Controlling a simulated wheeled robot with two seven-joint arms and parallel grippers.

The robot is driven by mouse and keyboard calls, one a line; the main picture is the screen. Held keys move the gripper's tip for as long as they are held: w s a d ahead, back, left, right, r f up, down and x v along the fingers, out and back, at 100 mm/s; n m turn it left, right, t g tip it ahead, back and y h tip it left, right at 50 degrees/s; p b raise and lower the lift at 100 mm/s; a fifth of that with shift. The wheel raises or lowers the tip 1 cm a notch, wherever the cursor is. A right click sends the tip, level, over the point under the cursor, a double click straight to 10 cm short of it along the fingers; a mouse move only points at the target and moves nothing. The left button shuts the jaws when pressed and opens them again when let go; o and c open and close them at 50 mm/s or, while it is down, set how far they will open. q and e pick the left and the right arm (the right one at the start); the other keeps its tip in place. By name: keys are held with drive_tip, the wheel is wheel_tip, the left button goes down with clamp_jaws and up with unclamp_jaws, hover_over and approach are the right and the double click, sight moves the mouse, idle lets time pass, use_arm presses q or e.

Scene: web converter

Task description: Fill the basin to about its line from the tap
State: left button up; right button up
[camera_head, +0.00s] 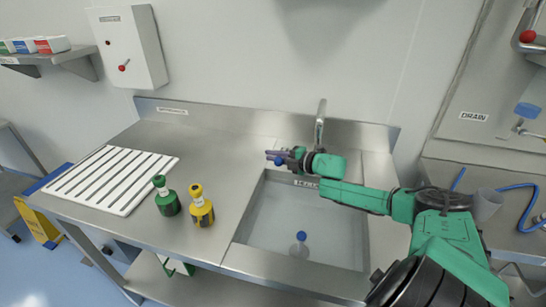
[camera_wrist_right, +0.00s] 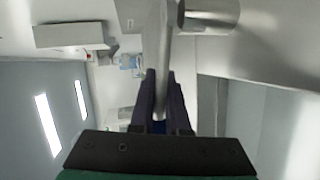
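The basin (camera_head: 258,215) is a steel sink in the counter. A dark-lettered label (camera_head: 307,184) is on its back wall, partly covered by my right arm. A grey stopper with a blue top (camera_head: 301,237) shows at its bottom; I cannot tell the water level. The steel tap (camera_head: 321,112) rises behind the basin, partly hidden by my arm. My right gripper (camera_head: 272,155) is above the basin's back left corner, by a blue knob (camera_head: 279,161). In the right wrist view its fingers (camera_wrist_right: 161,98) close around a grey bar (camera_wrist_right: 160,55), seemingly the tap's lever. My left gripper is out of view.
A green bottle (camera_head: 167,198) and a yellow bottle (camera_head: 201,207) stand left of the basin. A white slotted rack (camera_head: 112,178) lies farther left. A wall box (camera_head: 128,48) hangs above. A station labelled DRAIN (camera_head: 474,117) is at right.

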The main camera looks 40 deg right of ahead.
drive_tip(key=o, duration=0.3)
drive_tip(key=shift+s, duration=0.1)
drive_tip(key=shift+o, duration=0.2)
drive_tip(key=p+v, duration=0.1)
drive_tip(key=v, duration=0.2)
drive_tip(key=shift+p, duration=0.35)
drive_tip(key=p+v, duration=0.6)
drive_tip(key=v, duration=0.5)
drive_tip(key=shift+s, duration=0.3)
drive_tip(key=shift+f, duration=0.1)
